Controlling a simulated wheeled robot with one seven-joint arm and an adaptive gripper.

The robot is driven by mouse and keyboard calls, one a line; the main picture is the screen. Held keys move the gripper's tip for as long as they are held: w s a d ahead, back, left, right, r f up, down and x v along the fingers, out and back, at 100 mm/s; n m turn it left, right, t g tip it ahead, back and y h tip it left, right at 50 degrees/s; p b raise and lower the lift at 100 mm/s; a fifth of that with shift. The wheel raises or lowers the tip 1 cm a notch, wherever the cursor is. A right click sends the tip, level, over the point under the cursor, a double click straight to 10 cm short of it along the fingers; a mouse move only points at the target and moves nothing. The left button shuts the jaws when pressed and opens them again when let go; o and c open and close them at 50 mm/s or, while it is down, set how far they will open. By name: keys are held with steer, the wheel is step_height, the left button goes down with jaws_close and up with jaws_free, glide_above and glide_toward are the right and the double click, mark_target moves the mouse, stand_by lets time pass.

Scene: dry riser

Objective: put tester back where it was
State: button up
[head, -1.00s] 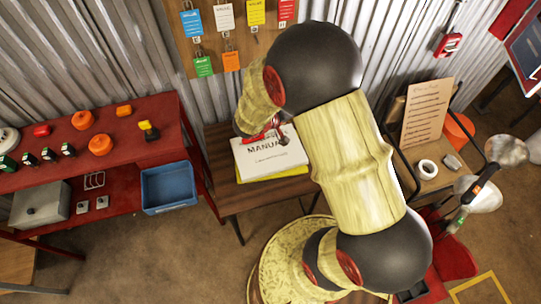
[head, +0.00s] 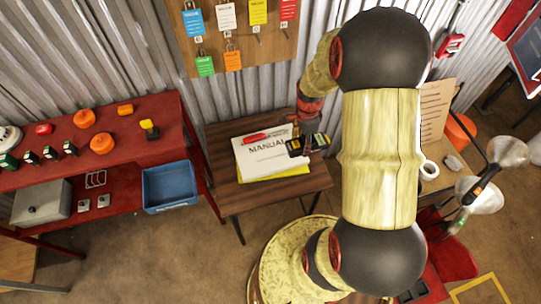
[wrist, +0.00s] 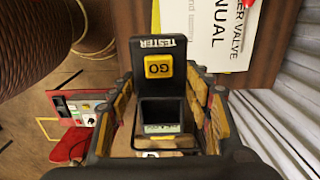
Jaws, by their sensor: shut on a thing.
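The tester (head: 309,145) is a black device with a yellow GO button. In the wrist view the tester (wrist: 158,72) fills the middle, its TESTER label and dark screen showing. My gripper (head: 300,127) is shut on it, with its fingers on both sides in the wrist view (wrist: 165,98). In the head view the tester appears over the right edge of the white manual (head: 265,155); its height above the table is hard to tell. The manual lies on a yellow folder (head: 285,175) on the small brown table (head: 240,195).
A red object (head: 258,135) lies on the manual. A tag board (head: 235,50) hangs behind. The brown table's front and right are partly bare.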

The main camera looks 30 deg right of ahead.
steer(key=w+a+f+b, duration=0.2)
steer(key=w+a+f, duration=0.2)
steer(key=w+a, duration=0.2)
steer(key=b, duration=0.1)
glide_above(266, 158)
steer(key=f, duration=0.4)
steer(key=shift+s+d+f, duration=0.1)
steer(key=shift+d+f, duration=0.2)
steer(key=shift+f, duration=0.1)
steer(key=f, duration=0.1)
steer(key=f+b, duration=0.1)
steer(key=f, duration=0.2)
steer(key=shift+w+a+f+b, duration=0.1)
steer(key=shift+w+a+b, duration=0.2)
steer(key=shift+b, duration=0.1)
steer(key=o, duration=1.4)
